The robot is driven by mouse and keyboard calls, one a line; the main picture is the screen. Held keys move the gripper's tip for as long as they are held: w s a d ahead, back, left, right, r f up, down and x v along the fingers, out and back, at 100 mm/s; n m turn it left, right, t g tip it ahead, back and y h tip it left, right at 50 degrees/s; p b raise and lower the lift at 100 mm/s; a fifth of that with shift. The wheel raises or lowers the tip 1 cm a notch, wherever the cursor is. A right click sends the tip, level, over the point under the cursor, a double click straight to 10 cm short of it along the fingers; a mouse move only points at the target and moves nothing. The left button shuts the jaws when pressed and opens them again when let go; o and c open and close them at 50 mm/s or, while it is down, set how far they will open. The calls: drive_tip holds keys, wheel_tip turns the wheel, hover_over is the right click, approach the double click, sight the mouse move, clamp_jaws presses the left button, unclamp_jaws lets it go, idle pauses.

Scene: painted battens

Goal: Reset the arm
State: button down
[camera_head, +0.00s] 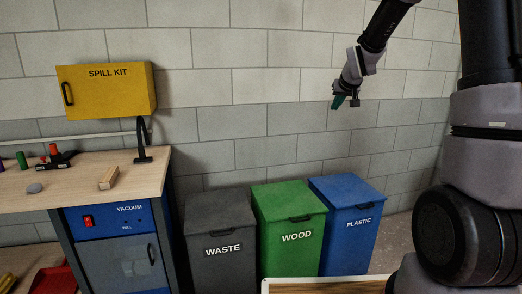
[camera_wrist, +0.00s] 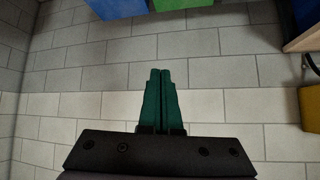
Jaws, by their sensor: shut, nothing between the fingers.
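My gripper (camera_head: 338,102) hangs in the air at the upper right of the head view, in front of the block wall and above the blue bin. Its green fingers (camera_wrist: 160,72) are pressed together in the wrist view, with nothing between them. My arm reaches across from the right side of the head view.
Three lidded bins stand by the wall: grey WASTE (camera_head: 220,222), green WOOD (camera_head: 289,212) and blue PLASTIC (camera_head: 346,197). A workbench (camera_head: 75,188) at left holds a wooden block (camera_head: 108,178) and small items. A yellow spill kit box (camera_head: 106,90) is above it.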

drive_tip(key=s+r+m+g, duration=0.1)
drive_tip(key=s+r, duration=0.3)
drive_tip(key=s, duration=0.5)
drive_tip(key=s+r+m, duration=0.1)
drive_tip(key=s+r, duration=0.3)
drive_tip(key=s, duration=0.4)
drive_tip(key=s+a+m+g+y, duration=0.1)
drive_tip(key=s+a, duration=0.1)
drive_tip(key=s, duration=1.8)
drive_tip(key=shift+s+a+m+g+y, duration=0.15)
drive_tip(key=shift+s+m+g+y, duration=0.15)
drive_tip(key=shift+s+m+y, duration=0.1)
